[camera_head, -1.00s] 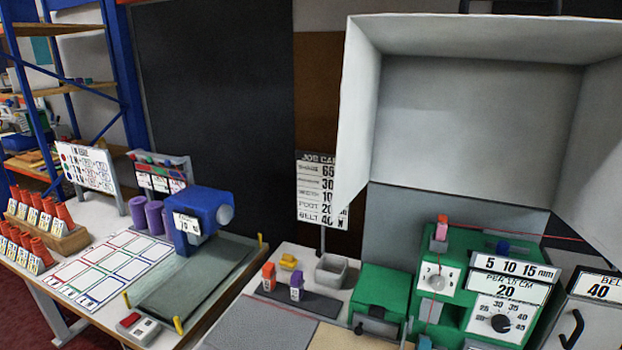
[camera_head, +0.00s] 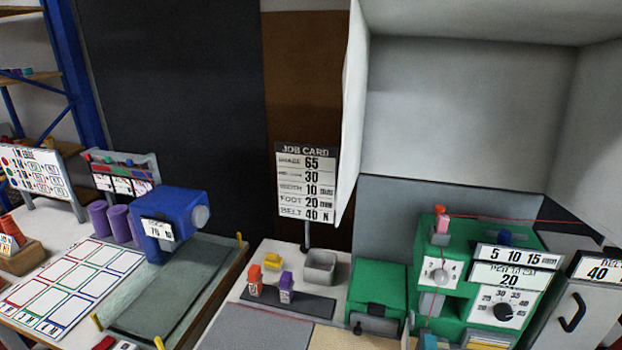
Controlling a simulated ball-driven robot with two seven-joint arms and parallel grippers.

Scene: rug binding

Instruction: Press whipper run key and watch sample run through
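The green whipper machine (camera_head: 456,262) stands at the right, under a large grey hood. It carries a pink spool on top with a red thread, a small dial, a plate reading 5 10 15 mm, a sign (camera_head: 512,277) reading 20, and a black knob (camera_head: 502,312) on a numbered scale. Its lower front is cut off by the bottom edge, and I cannot make out a run key on it. A small control box (camera_head: 118,343) by the blue machine is partly cut off. No sample can be picked out for certain. Neither of my grippers is in view.
A job card (camera_head: 306,185) stands behind the table. A green box (camera_head: 378,294), a grey bin (camera_head: 320,267) and a dark strip (camera_head: 288,301) with orange and purple pieces sit left of the machine. A blue machine (camera_head: 180,215) stands further left. The grey hood (camera_head: 450,110) overhangs the right.

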